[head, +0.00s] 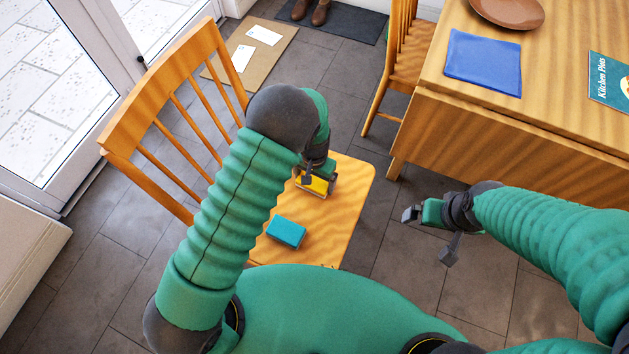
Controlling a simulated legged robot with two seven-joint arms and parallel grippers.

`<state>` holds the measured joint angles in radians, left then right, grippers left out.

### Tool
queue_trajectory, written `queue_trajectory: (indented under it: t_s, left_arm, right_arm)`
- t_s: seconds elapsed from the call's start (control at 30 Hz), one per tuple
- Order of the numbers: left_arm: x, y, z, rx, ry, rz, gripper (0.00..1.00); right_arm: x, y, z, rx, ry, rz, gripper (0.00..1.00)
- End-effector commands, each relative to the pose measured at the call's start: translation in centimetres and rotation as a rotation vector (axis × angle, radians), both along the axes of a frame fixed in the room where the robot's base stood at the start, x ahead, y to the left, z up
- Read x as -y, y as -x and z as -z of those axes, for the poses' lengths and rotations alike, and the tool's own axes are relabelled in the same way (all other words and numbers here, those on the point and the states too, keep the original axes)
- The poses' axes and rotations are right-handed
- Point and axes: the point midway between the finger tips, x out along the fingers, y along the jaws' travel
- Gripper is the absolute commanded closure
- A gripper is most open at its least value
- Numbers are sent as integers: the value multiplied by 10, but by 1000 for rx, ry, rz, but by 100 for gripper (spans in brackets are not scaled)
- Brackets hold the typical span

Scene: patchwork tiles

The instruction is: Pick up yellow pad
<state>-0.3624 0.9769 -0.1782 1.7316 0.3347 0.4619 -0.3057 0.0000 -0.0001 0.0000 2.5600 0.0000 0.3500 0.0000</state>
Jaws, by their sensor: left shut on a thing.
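The yellow pad (314,186) is at the seat of the wooden chair (345,190), near its back right part. My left gripper (317,178) is shut on the pad, and its fingers and arm hide part of it. I cannot tell whether the pad still touches the seat. A teal pad (286,232) lies flat on the seat, nearer to me and apart from the gripper. My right gripper (429,232) is over the floor to the right of the chair, with its fingers spread apart and nothing between them.
The chair's slatted back (180,110) rises on the left. A wooden table (560,120) at the right bears a blue cloth (484,62), a brown plate (507,10) and a book (609,80). Another chair (402,60) stands beside it. Tiled floor (400,265) lies between chair and table.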

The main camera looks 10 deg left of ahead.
Motion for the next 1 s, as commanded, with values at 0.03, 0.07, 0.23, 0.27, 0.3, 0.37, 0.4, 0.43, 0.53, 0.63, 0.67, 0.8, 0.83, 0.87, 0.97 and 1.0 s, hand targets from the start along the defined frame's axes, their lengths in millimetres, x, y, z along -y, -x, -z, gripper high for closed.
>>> queue_trajectory:
  t_s: [0.03,0.07,0.23,0.27,0.3,0.37,0.4,0.43,0.53,0.63,0.67,0.8,0.83,0.87,0.97,1.0]
  left_arm:
    - [0,0,0,0,0,0,50]
    - [0,0,0,0,0,0,50]
    - [0,0,-6,2,1,0,50]
    - [0,-1,-11,3,1,0,50]
    - [0,-1,-19,4,1,1,50]
    - [0,-1,-33,3,1,2,50]
    - [1,-1,-44,4,2,1,50]
    - [1,-1,-52,4,2,0,50]
    - [1,-1,-76,4,2,1,50]
    - [0,0,-92,2,1,1,50]
    - [0,0,-95,1,0,1,50]
    - [0,0,-101,0,0,0,50]
    - [0,0,-101,0,0,0,50]
    - [0,0,-101,0,0,0,50]
    - [0,0,-100,0,0,0,50]
    - [0,0,-100,0,0,0,12]
  right_arm:
    - [0,0,0,0,0,0,0]
    - [0,0,0,0,0,0,0]
    - [0,0,-3,0,0,0,0]
    - [0,0,-5,0,0,0,0]
    - [0,0,-9,0,0,0,0]
    - [0,0,-15,0,0,0,0]
    - [0,0,-20,0,0,0,0]
    - [0,0,-23,0,0,0,0]
    - [0,0,-31,0,0,0,0]
    - [0,0,-36,0,0,0,0]
    - [0,0,-36,0,0,0,0]
    - [0,0,-37,0,0,0,0]
    - [0,0,-37,0,0,0,0]
    - [0,0,-36,0,0,0,0]
    - [0,0,-36,0,0,0,0]
    - [0,0,-36,0,0,0,0]
